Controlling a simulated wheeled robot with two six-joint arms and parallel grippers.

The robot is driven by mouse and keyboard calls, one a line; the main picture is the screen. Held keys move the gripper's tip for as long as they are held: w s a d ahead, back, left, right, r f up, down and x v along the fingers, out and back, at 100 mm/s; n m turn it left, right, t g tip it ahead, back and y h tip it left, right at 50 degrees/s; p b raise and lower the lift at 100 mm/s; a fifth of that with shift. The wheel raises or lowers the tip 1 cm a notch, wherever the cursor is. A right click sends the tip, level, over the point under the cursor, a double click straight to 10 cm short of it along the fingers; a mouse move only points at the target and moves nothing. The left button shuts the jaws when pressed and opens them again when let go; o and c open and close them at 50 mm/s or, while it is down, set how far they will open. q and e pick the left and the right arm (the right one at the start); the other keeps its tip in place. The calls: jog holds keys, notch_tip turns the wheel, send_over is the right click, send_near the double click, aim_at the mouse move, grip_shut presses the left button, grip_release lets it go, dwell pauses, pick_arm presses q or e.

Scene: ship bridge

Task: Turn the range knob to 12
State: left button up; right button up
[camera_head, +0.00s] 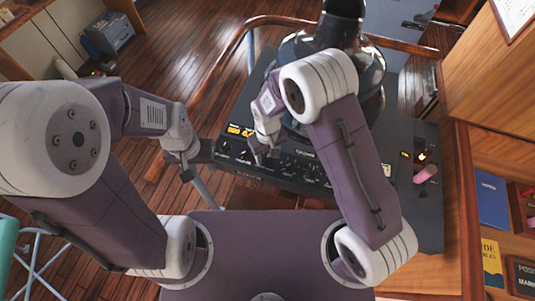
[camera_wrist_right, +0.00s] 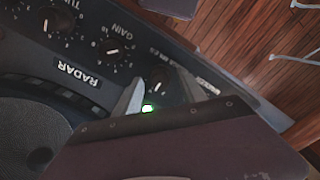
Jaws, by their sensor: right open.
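The radar panel (camera_head: 310,172) is a dark console face with a row of black knobs in the head view. In the right wrist view, a black knob (camera_wrist_right: 159,78) with a pale pointer mark lies between my right gripper's fingers. Its label is partly hidden and too blurred to read, so I cannot confirm it is the range knob or read its setting. My right gripper (camera_wrist_right: 166,88), also in the head view (camera_head: 261,157), is open over the panel; contact with the knob is unclear. My left gripper (camera_head: 196,164) hangs left of the console, its jaws unclear.
The gain knob (camera_wrist_right: 112,50) and the tune knob (camera_wrist_right: 56,20) sit beside that knob. A black domed instrument (camera_head: 372,75) rises behind the panel. A wooden rail (camera_head: 222,72) curves around the console. A pink-handled lever (camera_head: 426,173) stands at the right.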

grip_shut()
jog(key=shift+m, duration=0.3)
jog(key=m, duration=0.3)
jog(key=shift+m+b, duration=0.3)
jog(key=shift+w+a+m, duration=0.1)
jog(key=shift+m, duration=2.2)
jog(key=shift+r, duration=0.1)
jog(key=shift+c, duration=0.6)
grip_release()
jog(key=shift+o, duration=0.6)
